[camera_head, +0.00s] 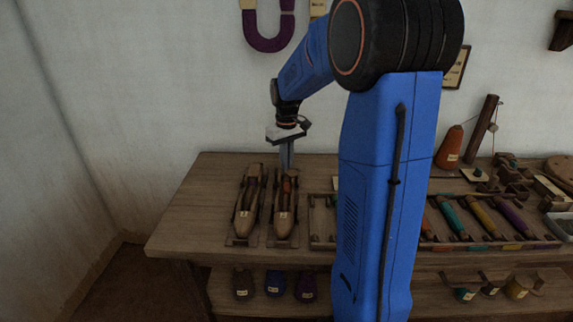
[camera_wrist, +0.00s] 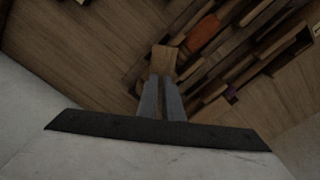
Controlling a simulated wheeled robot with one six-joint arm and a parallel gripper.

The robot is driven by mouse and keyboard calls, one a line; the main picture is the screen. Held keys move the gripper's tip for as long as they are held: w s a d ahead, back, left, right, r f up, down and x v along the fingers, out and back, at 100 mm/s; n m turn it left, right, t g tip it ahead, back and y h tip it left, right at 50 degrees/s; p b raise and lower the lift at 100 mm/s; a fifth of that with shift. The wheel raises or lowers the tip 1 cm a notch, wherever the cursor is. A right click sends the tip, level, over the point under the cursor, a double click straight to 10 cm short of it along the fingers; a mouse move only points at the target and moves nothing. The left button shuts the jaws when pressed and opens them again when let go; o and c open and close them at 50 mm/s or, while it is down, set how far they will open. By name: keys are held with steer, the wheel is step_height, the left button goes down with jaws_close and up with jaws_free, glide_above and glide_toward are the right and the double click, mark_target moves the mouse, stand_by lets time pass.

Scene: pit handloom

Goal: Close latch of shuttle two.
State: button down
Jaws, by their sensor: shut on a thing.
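Two boat-shaped wooden shuttles lie side by side on the table, each with a small label too small to read. The left shuttle (camera_head: 246,212) holds a dark bobbin. The right shuttle (camera_head: 284,219) holds an orange-brown bobbin (camera_head: 287,188), which also shows in the wrist view (camera_wrist: 204,34). My gripper (camera_head: 287,166) points down at the far end of the right shuttle. In the wrist view, its narrow fingers (camera_wrist: 161,80) are close together on a small pale wooden block (camera_wrist: 164,60), apparently the latch. The fingers hide part of it.
A wooden tray (camera_head: 321,243) stands right of the shuttles, with coloured bobbins (camera_head: 482,218) further right. An orange cone (camera_head: 449,147) stands at the back right. Yarn rolls (camera_head: 274,283) lie on the lower shelf. The table's left end (camera_head: 195,207) is clear.

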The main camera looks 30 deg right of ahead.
steer(key=m, duration=0.7)
stand_by(0.6)
steer(key=c, duration=2.2)
jaws_free()
steer(key=shift+r, duration=0.1)
step_height(320, 180, up, 17)
steer(key=shift+r, duration=0.15)
